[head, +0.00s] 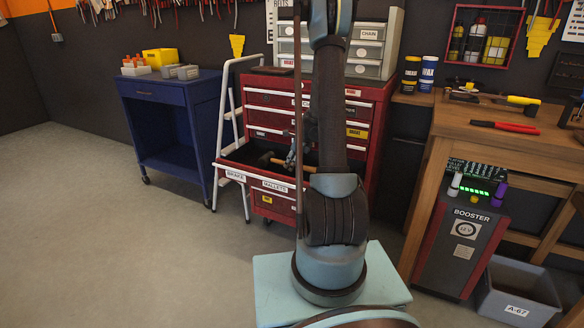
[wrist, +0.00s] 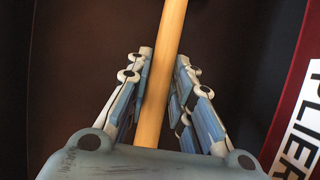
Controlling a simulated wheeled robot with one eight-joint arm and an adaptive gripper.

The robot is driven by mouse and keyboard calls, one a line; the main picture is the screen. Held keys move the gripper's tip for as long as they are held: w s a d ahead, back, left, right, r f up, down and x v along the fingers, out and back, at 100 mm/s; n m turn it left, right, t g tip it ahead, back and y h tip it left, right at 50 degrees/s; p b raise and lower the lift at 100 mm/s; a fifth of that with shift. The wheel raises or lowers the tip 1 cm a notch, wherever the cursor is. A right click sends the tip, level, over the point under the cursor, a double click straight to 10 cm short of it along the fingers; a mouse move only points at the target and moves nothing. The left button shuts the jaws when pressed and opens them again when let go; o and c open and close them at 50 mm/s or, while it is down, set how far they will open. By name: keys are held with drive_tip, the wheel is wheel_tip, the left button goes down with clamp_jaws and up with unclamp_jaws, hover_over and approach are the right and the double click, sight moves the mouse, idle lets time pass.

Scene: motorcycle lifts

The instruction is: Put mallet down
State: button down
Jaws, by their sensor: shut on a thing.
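The mallet shows in the wrist view as a pale wooden handle (wrist: 160,85) running between my fingers. In the head view its wooden handle (head: 275,160) lies roughly level at the open drawer. The mallet's head is not clearly visible. My gripper (wrist: 160,90) is shut on the handle; in the head view it (head: 291,160) is partly hidden by my arm. It is at the open drawer (head: 238,168) of the red tool cabinet (head: 270,115). The drawer's dark interior shows behind the handle. I cannot tell whether the mallet touches the drawer floor.
A label reading MALLETS (head: 274,186) is on the cabinet front. A white ladder-like frame (head: 228,120) stands left of the cabinet. A blue cart (head: 170,95) is farther left. A wooden workbench (head: 500,125) and BOOSTER unit (head: 465,230) are right. The floor at left is clear.

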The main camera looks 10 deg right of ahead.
drive_tip(key=shift+f, duration=0.45)
drive_tip(key=c, duration=1.4)
unclamp_jaws()
